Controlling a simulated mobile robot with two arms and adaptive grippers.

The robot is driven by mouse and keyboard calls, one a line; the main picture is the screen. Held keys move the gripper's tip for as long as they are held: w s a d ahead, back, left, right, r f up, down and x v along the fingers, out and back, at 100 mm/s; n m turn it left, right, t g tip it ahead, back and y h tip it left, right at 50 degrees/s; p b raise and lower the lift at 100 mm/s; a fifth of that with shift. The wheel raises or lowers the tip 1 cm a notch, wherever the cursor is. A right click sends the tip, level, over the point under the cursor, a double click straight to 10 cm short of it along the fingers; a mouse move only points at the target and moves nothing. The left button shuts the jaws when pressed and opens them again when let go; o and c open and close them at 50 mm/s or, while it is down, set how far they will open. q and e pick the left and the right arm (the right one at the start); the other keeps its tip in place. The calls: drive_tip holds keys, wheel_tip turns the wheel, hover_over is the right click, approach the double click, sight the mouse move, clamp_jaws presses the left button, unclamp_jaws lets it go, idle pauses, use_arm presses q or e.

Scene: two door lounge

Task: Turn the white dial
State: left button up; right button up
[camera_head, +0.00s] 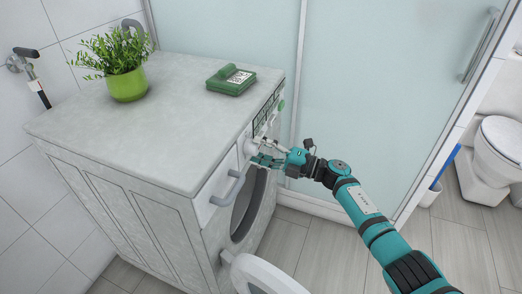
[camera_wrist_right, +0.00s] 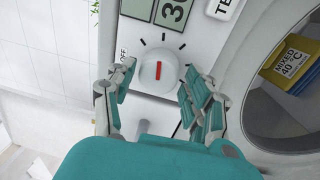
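The white dial (camera_wrist_right: 158,73) with a red mark sits on the washing machine's front panel, with black tick marks around it and an "OFF" label at its left. In the head view the dial (camera_head: 250,147) is small and partly hidden by my right gripper. My right gripper (camera_wrist_right: 155,100) is open, with its fingers apart on either side of the dial and slightly below it in the wrist view. In the head view my right gripper (camera_head: 262,152) is at the machine's front panel. I cannot tell whether a finger touches the dial. My left gripper is not in view.
The washing machine (camera_head: 165,160) has its round door (camera_head: 262,275) open. A potted plant (camera_head: 126,84) and a green device (camera_head: 231,80) stand on its top. A drawer handle (camera_head: 228,190) is close to the dial. A glass shower wall (camera_head: 385,100) stands behind my right arm.

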drive_tip(key=shift+o, duration=0.9)
drive_tip(key=v, duration=1.2)
drive_tip(key=shift+d, duration=0.1)
